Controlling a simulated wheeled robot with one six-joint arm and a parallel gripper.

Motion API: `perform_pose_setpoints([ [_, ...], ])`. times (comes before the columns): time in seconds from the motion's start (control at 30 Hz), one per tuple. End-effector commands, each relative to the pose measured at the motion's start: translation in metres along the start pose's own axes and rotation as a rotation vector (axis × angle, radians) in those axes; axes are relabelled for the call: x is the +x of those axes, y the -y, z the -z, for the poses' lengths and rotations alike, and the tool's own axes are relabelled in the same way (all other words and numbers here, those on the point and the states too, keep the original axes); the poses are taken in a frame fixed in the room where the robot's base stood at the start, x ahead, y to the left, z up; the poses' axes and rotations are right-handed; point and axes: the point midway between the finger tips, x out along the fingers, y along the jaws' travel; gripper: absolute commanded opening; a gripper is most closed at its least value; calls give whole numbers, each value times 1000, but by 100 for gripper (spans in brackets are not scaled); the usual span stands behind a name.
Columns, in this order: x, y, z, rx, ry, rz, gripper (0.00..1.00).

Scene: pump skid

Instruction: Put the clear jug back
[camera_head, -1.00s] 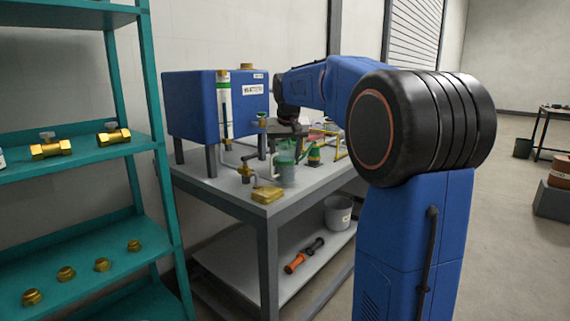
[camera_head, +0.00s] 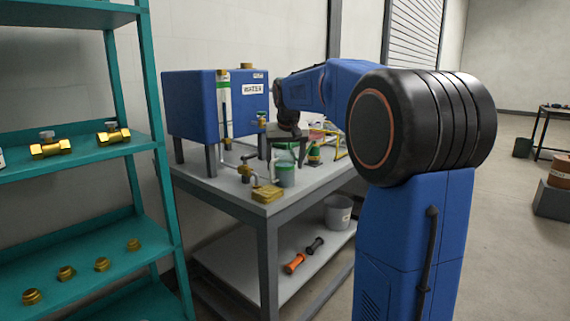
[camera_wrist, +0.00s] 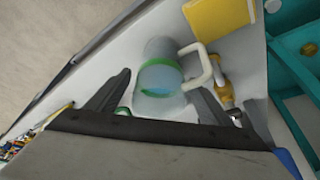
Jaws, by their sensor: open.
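The clear jug (camera_head: 285,176) stands upright on the grey bench near its front edge, partly hidden by my wrist. In the wrist view the jug (camera_wrist: 158,58) shows a green band, bluish contents and a pale handle (camera_wrist: 197,62) on its right side. My gripper (camera_wrist: 161,85) is open and empty, its two fingers spread to either side of the jug's near part. I cannot tell whether either finger touches it. In the head view my gripper (camera_head: 287,146) points down at the jug, with its fingertips hard to make out.
A blue water tank (camera_head: 197,105) stands behind on the bench (camera_head: 222,195). A yellow block (camera_head: 267,194) lies beside the jug, and a brass valve (camera_head: 245,170) with pipework is close on the left. A teal shelf (camera_head: 150,143) stands at left. A bucket (camera_head: 338,213) sits below.

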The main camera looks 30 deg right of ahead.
Motion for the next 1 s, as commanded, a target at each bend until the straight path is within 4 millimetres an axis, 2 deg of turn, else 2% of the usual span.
perform_pose_setpoints([
  [0.17, -24, 0, 0, 0, -3, 1, 74],
  [0.4, -71, 0, 0, 0, -3, 1, 74],
  [0.6, -102, 0, 0, 0, -1, 0, 74],
  [0.8, -117, 0, 0, 0, 0, 0, 74],
  [1.0, -119, 0, 0, 0, 0, 0, 74],
])
